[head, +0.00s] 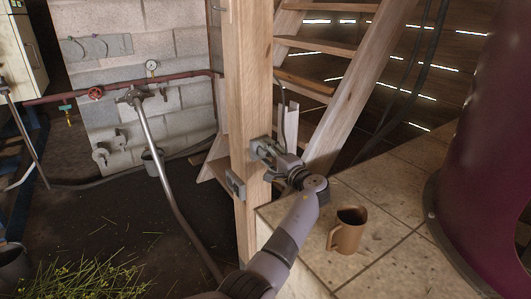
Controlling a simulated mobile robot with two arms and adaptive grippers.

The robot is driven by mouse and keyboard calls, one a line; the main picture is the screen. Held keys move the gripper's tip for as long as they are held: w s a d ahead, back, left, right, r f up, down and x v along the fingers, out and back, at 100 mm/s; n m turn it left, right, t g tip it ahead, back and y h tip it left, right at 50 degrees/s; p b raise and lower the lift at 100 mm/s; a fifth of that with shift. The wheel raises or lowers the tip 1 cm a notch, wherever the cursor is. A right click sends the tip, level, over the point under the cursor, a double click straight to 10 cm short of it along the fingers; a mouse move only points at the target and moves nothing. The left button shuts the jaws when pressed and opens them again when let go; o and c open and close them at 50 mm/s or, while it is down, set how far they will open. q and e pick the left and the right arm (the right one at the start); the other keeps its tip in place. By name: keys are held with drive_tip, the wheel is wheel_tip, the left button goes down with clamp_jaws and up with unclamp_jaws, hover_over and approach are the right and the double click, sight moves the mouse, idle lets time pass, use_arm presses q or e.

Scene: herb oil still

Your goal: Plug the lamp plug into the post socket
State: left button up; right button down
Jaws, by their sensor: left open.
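The wooden post (250,90) stands upright in the middle of the head view. A small grey box (235,186), which looks like the post socket, is fixed low on its front face. My left gripper (261,151) is open at the right edge of the post, above and to the right of the grey box. A dark cable (284,93) hangs just right of the post and runs down behind my gripper. I cannot make out the lamp plug; my gripper may hide it. My right gripper is out of view.
A brown mug (347,230) stands on the tiled ledge (385,195), right of my left arm. Wooden stairs (345,95) rise behind the post. A large purple vessel (495,150) fills the right side.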

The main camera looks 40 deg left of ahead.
use_arm(q)
drive_tip(key=c, duration=0.9)
clamp_jaws()
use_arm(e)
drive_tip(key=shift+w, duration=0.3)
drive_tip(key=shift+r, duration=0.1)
use_arm(q)
drive_tip(key=shift+d, duration=0.15)
